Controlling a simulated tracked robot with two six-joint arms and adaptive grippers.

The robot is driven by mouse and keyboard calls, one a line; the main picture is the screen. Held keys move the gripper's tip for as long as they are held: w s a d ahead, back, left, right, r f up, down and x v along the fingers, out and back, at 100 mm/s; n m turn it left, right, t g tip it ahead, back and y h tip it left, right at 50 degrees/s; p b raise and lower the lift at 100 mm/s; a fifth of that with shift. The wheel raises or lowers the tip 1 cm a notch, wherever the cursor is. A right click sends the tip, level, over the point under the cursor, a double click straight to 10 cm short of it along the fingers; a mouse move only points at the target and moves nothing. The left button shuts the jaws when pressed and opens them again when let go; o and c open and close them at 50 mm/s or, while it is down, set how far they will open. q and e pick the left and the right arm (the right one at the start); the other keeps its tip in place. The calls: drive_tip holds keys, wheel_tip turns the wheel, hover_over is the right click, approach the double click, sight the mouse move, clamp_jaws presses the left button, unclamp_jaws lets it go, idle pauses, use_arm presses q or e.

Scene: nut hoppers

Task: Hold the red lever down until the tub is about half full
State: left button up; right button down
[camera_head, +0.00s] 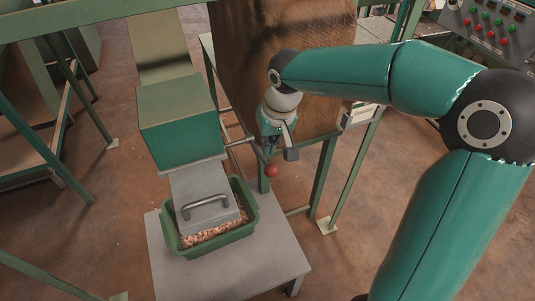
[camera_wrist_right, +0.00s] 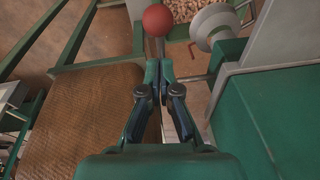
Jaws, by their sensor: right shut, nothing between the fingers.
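The red lever ends in a red ball (camera_head: 271,171), which also shows at the top of the right wrist view (camera_wrist_right: 157,20). Its thin rod runs back toward the green hopper's outlet box (camera_head: 178,143). My right gripper (camera_head: 271,146) is shut and empty. In the right wrist view its fingertips (camera_wrist_right: 158,68) appear just short of the ball, with a small gap in the picture. The green tub (camera_head: 250,219) stands under the outlet. Nuts (camera_head: 212,235) show along its front edge; a grey metal cover with a handle hides the rest. My left gripper is not in view.
The tub stands on a grey stand (camera_head: 267,262). A large brown mesh-like panel (camera_head: 240,60) and green frame posts (camera_head: 325,178) are close behind and right of my right gripper. A button panel (camera_head: 490,30) is at the top right.

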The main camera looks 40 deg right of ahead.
drive_tip(key=shift+s+a+f, duration=0.25)
drive_tip(key=shift+s+f, duration=0.45)
drive_tip(key=shift+f, duration=0.2)
